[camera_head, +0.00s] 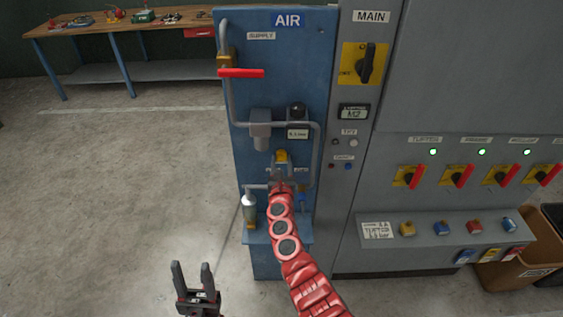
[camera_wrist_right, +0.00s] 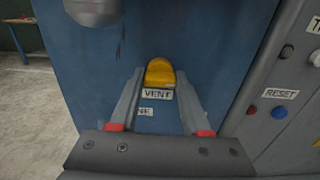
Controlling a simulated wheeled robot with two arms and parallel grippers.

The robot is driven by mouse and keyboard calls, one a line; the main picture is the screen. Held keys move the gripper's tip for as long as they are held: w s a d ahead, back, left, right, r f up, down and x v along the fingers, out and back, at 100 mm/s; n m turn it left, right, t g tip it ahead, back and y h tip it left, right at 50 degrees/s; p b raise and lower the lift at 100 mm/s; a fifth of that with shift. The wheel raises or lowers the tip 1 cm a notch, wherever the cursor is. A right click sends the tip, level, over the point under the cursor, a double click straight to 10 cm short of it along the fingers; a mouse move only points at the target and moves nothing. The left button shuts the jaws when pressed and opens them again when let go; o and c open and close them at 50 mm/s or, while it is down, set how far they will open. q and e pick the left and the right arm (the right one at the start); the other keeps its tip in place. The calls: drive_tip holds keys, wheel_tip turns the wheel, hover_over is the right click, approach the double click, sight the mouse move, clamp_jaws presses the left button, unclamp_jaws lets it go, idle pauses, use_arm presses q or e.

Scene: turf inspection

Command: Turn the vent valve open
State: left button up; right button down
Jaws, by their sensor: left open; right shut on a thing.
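The vent valve is a yellow piece (camera_head: 281,156) low on the blue AIR panel (camera_head: 282,90). In the right wrist view the yellow vent valve (camera_wrist_right: 160,72) sits above a white VENT label (camera_wrist_right: 157,94). My right gripper (camera_head: 279,180) reaches up to it; the arm hides part of the panel below. In the wrist view the fingertips of the right gripper (camera_wrist_right: 159,82) are on either side of the yellow piece, shut on it. My left gripper (camera_head: 190,272) is open and empty, low over the floor, apart from the panel.
A red supply lever (camera_head: 240,73) lies horizontal on the upper panel. Grey pipes (camera_head: 316,150) run around the valve. To the right stands a grey cabinet (camera_head: 460,90) with a MAIN switch (camera_head: 367,63) and several red-handled switches. A workbench (camera_head: 130,32) is at the back left. The floor at left is clear.

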drive_tip(key=shift+m, duration=0.4)
drive_tip(key=m+b, duration=0.2)
drive_tip(key=m, duration=0.1)
drive_tip(key=shift+f+m+b, duration=0.15)
drive_tip(key=shift+m+b, duration=0.15)
drive_tip(key=shift+d+m+b, duration=0.1)
drive_tip(key=shift+m+b, duration=4.3)
drive_tip(key=shift+m, duration=2.3)
drive_tip(key=shift+c, duration=1.8)
unclamp_jaws()
